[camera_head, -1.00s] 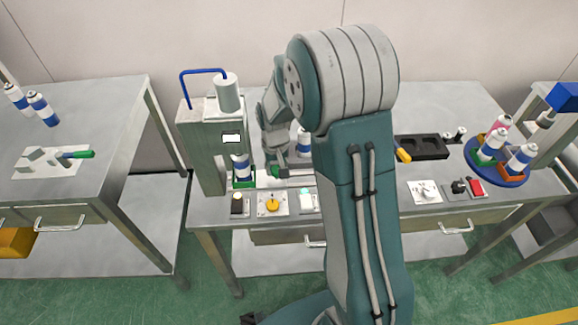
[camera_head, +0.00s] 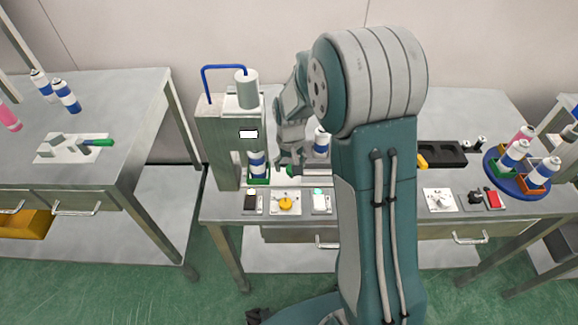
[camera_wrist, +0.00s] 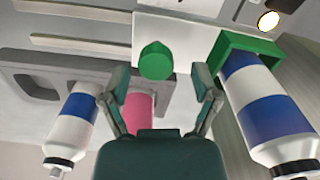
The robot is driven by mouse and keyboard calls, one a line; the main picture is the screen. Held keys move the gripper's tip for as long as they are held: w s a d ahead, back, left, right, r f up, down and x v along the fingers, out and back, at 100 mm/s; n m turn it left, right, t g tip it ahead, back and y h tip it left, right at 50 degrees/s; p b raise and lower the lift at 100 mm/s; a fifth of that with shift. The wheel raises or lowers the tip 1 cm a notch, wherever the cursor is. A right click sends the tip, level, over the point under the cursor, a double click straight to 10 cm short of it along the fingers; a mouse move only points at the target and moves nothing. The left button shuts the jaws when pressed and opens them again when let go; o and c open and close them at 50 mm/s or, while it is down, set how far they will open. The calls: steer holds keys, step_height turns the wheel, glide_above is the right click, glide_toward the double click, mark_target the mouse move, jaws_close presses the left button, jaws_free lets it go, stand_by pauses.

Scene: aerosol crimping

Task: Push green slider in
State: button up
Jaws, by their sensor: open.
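The green slider shows in the wrist view as a rounded green knob (camera_wrist: 155,62) in front of a white plate. A green holder (camera_wrist: 232,43) beside it carries a blue-and-white can (camera_wrist: 262,105). In the head view the holder (camera_head: 259,181) and can (camera_head: 257,164) stand at the base of the grey crimping machine (camera_head: 219,145). My gripper (camera_wrist: 160,80) is open, its fingers on either side of the knob in the picture; contact cannot be told. In the head view my gripper (camera_head: 291,165) is right of the machine and hides the knob.
A grey rack (camera_wrist: 45,70) with a blue-and-white can (camera_wrist: 72,125) and a pink can (camera_wrist: 138,108) lies close to my fingers. A control plate with a yellow knob (camera_head: 286,203) is at the table's front. A blue round tray (camera_head: 518,178) stands far right.

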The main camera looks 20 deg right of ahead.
step_height(320, 180, up, 11)
steer(key=shift+a, duration=0.3)
stand_by(0.4)
steer(key=s+r+t, duration=0.2)
steer(key=s+r, duration=0.4)
steer(key=s, duration=0.5)
steer(key=s+r+t, duration=0.3)
steer(key=s+r, duration=0.3)
steer(key=s, duration=0.6)
steer(key=shift+a+n+t, duration=0.15)
steer(key=shift+n+t, duration=0.15)
steer(key=shift+w, duration=0.1)
